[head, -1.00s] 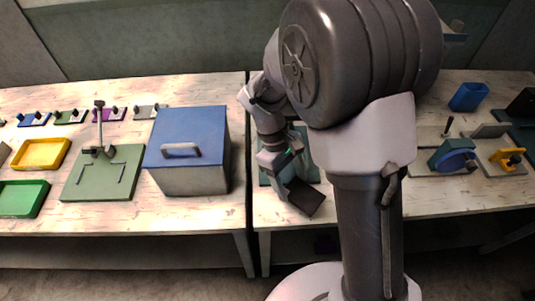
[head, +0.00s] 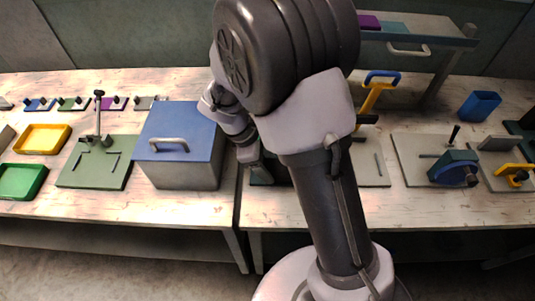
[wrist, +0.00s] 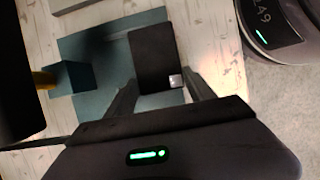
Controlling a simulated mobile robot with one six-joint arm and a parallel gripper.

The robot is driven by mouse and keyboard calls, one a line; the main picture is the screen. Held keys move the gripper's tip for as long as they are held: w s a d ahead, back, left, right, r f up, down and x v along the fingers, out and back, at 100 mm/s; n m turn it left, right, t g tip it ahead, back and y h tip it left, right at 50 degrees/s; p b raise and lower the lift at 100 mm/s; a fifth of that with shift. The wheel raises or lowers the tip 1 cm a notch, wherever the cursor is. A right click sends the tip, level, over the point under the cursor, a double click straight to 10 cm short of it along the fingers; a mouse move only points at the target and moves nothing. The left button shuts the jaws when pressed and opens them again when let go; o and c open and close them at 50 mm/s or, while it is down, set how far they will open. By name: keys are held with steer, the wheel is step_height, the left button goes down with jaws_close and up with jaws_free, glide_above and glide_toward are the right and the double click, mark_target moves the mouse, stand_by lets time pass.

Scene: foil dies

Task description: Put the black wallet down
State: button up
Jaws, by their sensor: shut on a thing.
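The black wallet (wrist: 152,52) shows in the wrist view as a dark flat rectangle with a small silver patch at one corner. My gripper (wrist: 160,80) is shut on the wallet's near end, with a finger at each side. A teal mat (wrist: 98,100) lies beneath the wallet in that view; I cannot tell whether the wallet touches it. In the head view my own arm hides the wallet and the fingertips.
A grey box with a blue lid (head: 180,130) stands left of my arm. A yellow-and-blue handled tool (head: 376,92) stands behind my arm on the right table. A dark teal block (wrist: 72,78) sits left of the wallet in the wrist view. A gap separates the two tables.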

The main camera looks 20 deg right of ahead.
steer(key=w, duration=0.1)
steer(key=w+d, duration=0.1)
steer(key=w, duration=0.1)
steer(key=shift+w+d, duration=0.15)
steer(key=shift+w, duration=0.15)
steer(key=shift+w+f+b, duration=0.1)
steer(key=shift+f+b, duration=0.2)
steer(key=shift+b, duration=0.4)
steer(key=shift+s+r, duration=0.2)
steer(key=shift+r, duration=0.05)
steer(key=shift+f, duration=0.45)
steer(key=shift+s+f, duration=0.1)
steer(key=shift+f, duration=0.05)
steer(key=o, duration=1.6)
steer(key=shift+s, duration=0.1)
steer(key=shift+c, duration=0.2)
steer(key=shift+f, duration=0.1)
